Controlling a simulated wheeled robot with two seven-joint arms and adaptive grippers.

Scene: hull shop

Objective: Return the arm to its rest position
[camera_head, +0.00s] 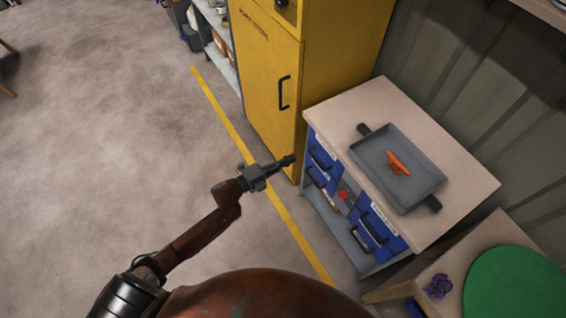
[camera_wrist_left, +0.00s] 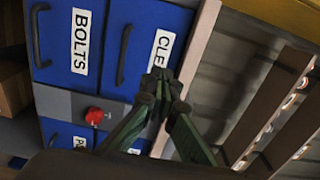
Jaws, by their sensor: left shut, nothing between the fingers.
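My left arm comes in from the lower left of the head view and reaches out over the floor. My left gripper (camera_head: 288,160) is shut and empty, in front of the drawer cabinet (camera_head: 460,186) and close to the yellow cabinet's lower corner. In the left wrist view the gripper's fingertips (camera_wrist_left: 161,76) meet in front of a blue drawer with a label beginning "CLE" (camera_wrist_left: 166,30). I cannot tell how far the tips are from it. My right gripper is in neither view.
A grey tray (camera_head: 366,153) with an orange object (camera_head: 398,166) lies on the cabinet top. The cabinet has blue drawers with dark handles and a red knob (camera_wrist_left: 94,115). A yellow cabinet (camera_head: 262,62) stands behind. A green disc (camera_head: 515,284) lies lower right. The left floor is clear.

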